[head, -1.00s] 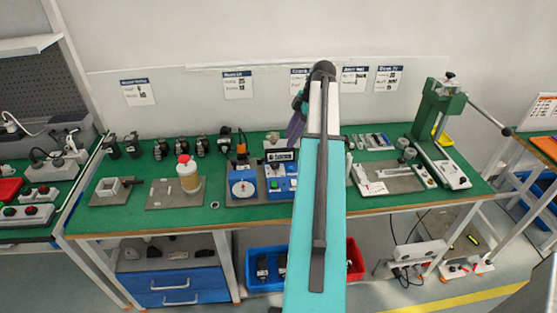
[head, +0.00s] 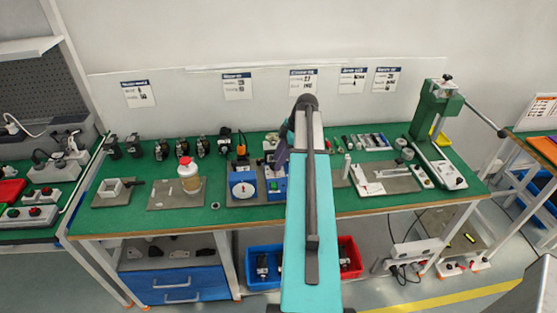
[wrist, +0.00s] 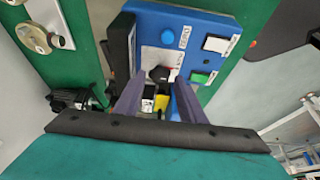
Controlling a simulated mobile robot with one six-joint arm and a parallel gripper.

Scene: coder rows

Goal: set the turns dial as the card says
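A blue control box (head: 275,185) stands on the green bench, partly hidden behind my arm. I cannot tell whether this knob is the turns dial. A blue unit with a round white dial (head: 243,188) stands to its left in the head view. My gripper (wrist: 157,88) is open, its purple fingers apart below and around the knob in the picture; contact cannot be told. Cards (head: 304,80) hang on the wall, their text unreadable.
A white jar with a red cap (head: 189,176) stands on a grey plate to the left. A green press (head: 437,110) stands at the right end. Small tools line the back of the bench. Blue and red bins (head: 350,257) are beneath it.

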